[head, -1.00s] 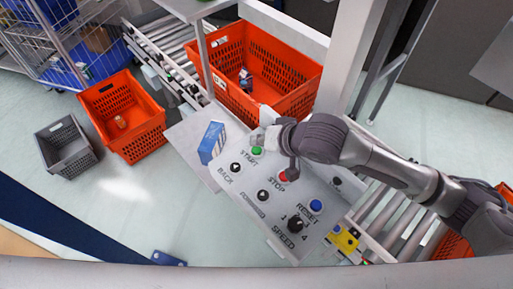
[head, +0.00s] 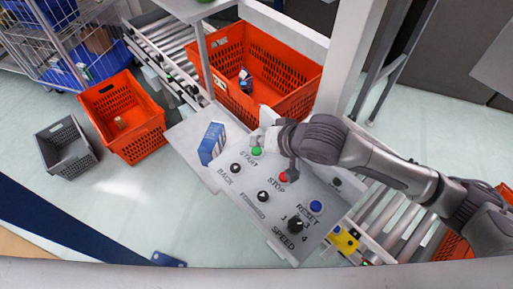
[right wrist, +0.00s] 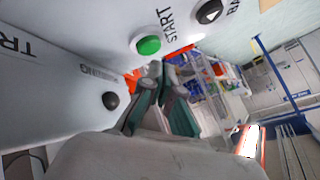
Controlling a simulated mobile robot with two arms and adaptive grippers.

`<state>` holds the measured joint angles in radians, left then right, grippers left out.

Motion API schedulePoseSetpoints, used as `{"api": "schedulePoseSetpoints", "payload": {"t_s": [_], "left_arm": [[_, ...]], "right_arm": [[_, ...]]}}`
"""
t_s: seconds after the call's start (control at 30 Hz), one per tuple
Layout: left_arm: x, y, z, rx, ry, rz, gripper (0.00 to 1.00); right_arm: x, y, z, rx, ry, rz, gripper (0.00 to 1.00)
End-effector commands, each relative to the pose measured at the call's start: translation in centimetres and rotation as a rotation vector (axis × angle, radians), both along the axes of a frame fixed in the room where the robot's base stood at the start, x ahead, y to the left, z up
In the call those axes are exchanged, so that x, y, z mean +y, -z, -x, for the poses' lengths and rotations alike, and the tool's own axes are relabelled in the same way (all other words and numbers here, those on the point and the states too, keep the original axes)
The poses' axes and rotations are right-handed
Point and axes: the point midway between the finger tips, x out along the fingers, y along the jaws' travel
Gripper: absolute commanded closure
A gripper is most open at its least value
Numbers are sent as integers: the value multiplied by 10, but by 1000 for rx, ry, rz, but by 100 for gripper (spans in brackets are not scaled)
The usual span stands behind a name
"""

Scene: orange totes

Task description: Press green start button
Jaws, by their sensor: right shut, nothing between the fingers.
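The green start button (head: 257,151) sits on the upper part of the sloped white control panel (head: 243,190), beside the START label. My right gripper (head: 262,134) is just behind and above it in the head view, shut and empty. In the right wrist view the green button (right wrist: 149,45) is fully visible and close to the fingertips (right wrist: 152,72). Whether the fingers touch it cannot be told. My left gripper is not in view.
The panel also carries a blue reset button (head: 316,206), black buttons and a speed knob (head: 295,224). A blue-white box (head: 211,143) stands at its left edge. A large orange tote (head: 262,68) is behind my gripper; a smaller orange tote (head: 155,130) and grey crate (head: 66,148) are left.

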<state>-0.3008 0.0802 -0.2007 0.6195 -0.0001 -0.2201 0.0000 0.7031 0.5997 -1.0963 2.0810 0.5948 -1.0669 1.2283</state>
Motion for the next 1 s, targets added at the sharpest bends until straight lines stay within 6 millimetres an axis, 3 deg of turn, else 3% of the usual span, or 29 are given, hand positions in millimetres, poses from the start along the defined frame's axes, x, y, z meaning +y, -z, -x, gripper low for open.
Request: {"api": "schedulePoseSetpoints", "payload": {"t_s": [1.0], "left_arm": [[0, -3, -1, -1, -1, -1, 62]], "right_arm": [[0, 12, 0, 1, 1, 0, 100]]}}
